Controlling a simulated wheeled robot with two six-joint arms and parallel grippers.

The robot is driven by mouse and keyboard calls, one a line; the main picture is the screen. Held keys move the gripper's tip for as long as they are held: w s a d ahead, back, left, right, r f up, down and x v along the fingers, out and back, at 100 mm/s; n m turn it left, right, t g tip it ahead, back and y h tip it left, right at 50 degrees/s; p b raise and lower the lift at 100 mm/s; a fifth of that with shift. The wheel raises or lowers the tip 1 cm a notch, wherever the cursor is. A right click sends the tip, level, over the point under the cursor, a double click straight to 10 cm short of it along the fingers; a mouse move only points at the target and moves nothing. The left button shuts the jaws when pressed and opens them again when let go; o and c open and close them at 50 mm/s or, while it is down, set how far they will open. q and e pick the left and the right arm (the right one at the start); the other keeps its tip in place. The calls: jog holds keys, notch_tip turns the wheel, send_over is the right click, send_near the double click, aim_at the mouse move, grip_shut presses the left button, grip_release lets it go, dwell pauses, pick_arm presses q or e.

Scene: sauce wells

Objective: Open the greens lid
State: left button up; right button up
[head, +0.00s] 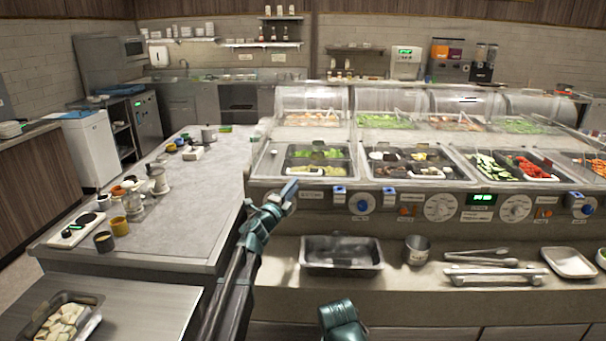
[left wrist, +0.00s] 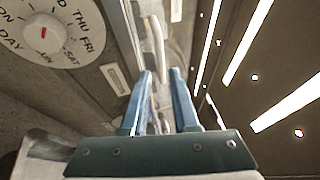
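Clear curved covers stand along the back of the food counter, one over a pan of greens (head: 385,121); which one is the greens lid I cannot tell. A front left well (head: 318,156) holds green leaves and pale pieces. My left gripper (head: 291,187) is just in front of this well, at the counter's front panel. In the left wrist view, its two blue fingers (left wrist: 161,72) are apart with nothing clearly between them. A pale curved bar (left wrist: 157,38) shows beyond the fingertips. Only a teal part of my right arm (head: 342,322) shows at the bottom; its fingers are hidden.
A day dial (left wrist: 42,33) is beside the left gripper. On the lower shelf are a steel pan (head: 341,268), a metal cup (head: 417,250), tongs (head: 480,262) and a tray (head: 569,262). The grey side table (head: 205,185) has small jars along its left edge.

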aim_at(302, 175)
pick_arm(q)
jog(key=p+x, duration=0.1)
jog(key=x, duration=0.6)
jog(key=shift+w+d, duration=0.1)
jog(key=shift+w, duration=0.15)
jog(key=shift+s, duration=0.1)
grip_shut()
dwell(0.9)
